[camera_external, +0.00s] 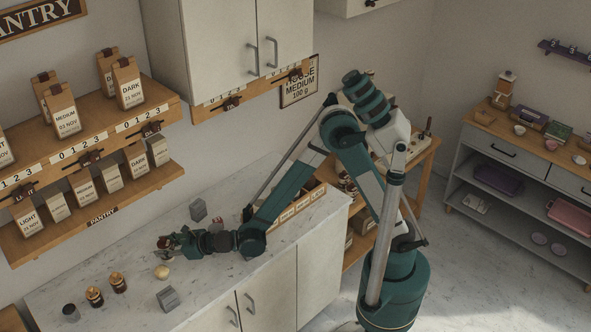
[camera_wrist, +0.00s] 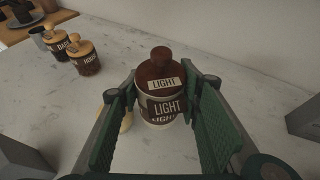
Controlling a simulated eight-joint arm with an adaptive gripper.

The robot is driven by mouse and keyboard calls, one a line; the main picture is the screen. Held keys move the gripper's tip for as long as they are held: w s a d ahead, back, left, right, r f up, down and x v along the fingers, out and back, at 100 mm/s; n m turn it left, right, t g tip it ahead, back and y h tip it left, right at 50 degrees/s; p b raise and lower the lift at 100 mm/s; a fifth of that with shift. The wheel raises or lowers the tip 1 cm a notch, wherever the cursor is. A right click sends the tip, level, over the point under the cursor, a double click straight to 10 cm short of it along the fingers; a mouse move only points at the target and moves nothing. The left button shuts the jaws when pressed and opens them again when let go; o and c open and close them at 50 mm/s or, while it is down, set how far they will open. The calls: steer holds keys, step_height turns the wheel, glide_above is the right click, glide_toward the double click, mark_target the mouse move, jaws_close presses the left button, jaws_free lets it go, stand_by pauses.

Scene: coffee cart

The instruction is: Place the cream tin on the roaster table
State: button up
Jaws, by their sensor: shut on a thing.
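A cream tin (camera_wrist: 160,119) with a dark brown knobbed lid and LIGHT labels stands upright between my fingers in the wrist view. My gripper (camera_wrist: 162,92) is shut on it, one finger on each side. In the external view my gripper (camera_external: 170,246) is low over the marble counter, and the tin is small and mostly hidden there. I cannot tell whether its base touches the counter. A wooden table (camera_external: 424,152) stands behind my arm, partly hidden; I cannot tell for sure that it is the roaster table.
Two dark jars with wooden lids, marked DARK (camera_wrist: 56,44) and HOUSE (camera_wrist: 87,65), stand on the counter. A pale round thing (camera_external: 161,271) lies near my gripper. Grey blocks (camera_external: 167,299) (camera_external: 198,210) stand either side. Pantry shelves (camera_external: 100,193) with bags hang behind.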

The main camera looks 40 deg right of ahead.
steer(key=shift+f, duration=0.1)
steer(key=shift+f+b, duration=0.4)
steer(key=shift+f, duration=1.35)
steer(key=shift+f, duration=0.15)
steer(key=o, duration=0.7)
steer(key=shift+o, duration=0.7)
steer(key=shift+r, duration=0.2)
steer(key=p+v, duration=0.1)
steer(key=v, duration=1.1)
steer(key=shift+p, duration=0.3)
steer(key=shift+o, duration=0.4)
